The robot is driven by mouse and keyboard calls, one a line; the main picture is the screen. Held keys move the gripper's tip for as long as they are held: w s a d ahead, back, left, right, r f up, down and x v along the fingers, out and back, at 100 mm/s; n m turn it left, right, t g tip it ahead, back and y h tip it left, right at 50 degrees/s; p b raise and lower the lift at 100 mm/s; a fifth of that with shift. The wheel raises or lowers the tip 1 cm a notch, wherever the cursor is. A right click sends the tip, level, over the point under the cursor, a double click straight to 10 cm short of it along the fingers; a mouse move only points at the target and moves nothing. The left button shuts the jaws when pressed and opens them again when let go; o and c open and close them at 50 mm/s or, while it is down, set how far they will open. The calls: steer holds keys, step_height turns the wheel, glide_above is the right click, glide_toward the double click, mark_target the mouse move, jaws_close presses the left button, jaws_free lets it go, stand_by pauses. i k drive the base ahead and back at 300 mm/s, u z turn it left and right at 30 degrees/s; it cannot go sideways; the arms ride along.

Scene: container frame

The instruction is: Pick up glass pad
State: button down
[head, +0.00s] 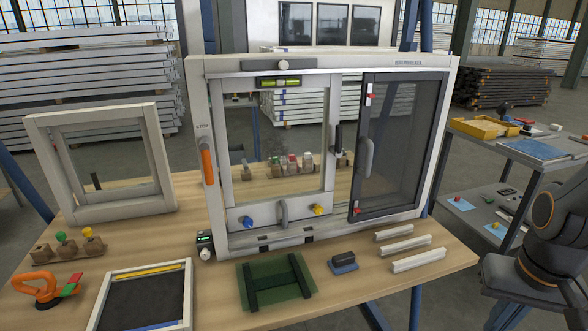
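A green see-through sheet (275,275) with two dark bars lies on the wooden bench in front of the window frame. A small blue pad with a dark block on top (343,263) lies just right of it. Nothing is labelled as the glass pad, and I cannot tell for sure which of these two it is. Both lie free, with nothing gripping them. Part of my arm shows at the right edge, beside the bench. My gripper is not in view.
A large white window frame (222,190) with a dark hinged sash (392,150) stands upright behind. White profiles (418,260) lie right of the pad. An orange suction lifter (42,287) and a framed dark panel (145,300) lie left. A grey shelf cart (520,160) stands right.

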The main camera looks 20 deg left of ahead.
mark_target(344, 262)
steer(key=k, duration=0.5)
steer(key=u, duration=1.5)
steer(key=i, duration=1.35)
steer(key=z, duration=1.4)
